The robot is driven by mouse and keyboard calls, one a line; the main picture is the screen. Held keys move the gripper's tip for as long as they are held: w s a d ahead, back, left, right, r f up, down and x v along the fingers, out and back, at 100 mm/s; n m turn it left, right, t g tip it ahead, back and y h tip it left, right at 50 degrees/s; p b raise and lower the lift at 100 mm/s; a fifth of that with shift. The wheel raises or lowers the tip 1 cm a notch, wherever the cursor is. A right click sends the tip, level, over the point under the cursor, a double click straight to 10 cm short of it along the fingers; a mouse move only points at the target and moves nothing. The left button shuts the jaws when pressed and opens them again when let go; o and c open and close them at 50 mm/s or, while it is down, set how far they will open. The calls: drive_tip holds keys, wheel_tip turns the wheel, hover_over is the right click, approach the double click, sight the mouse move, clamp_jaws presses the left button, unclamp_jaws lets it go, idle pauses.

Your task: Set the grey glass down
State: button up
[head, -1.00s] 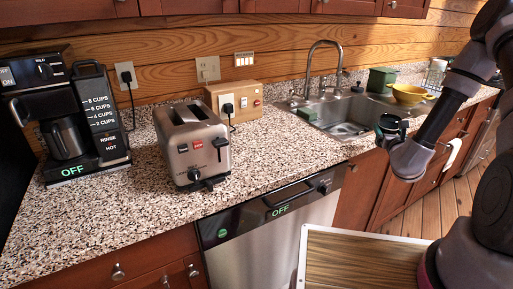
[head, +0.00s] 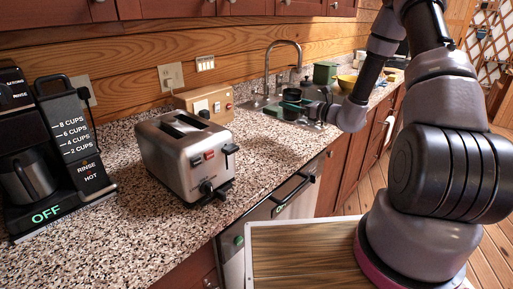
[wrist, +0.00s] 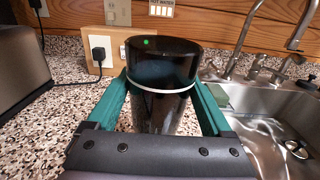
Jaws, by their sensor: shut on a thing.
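The grey glass (wrist: 163,70) is a dark, glossy cylinder with a pale band around it, upright between the teal fingers of my gripper (wrist: 162,92) in the wrist view. My gripper is shut on it, with one finger on each side. In the head view the glass (head: 292,98) shows dark in front of the sink area, at the end of my arm. My gripper's palm hides its lower part in the wrist view, so I cannot tell whether its base touches the countertop (head: 262,160).
The sink (wrist: 275,125) lies right of the glass in the wrist view, with a faucet behind. A steel toaster (head: 186,155) and a coffee maker (head: 45,165) stand on the counter at left. A wooden outlet box (head: 205,101) stands against the wall. Speckled counter is clear between toaster and sink.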

wheel_tip(320, 180, down, 9)
drive_tip(key=shift+f, duration=0.2)
drive_tip(key=shift+f, duration=0.1)
drive_tip(key=shift+f, duration=0.15)
drive_tip(key=o, duration=1.3)
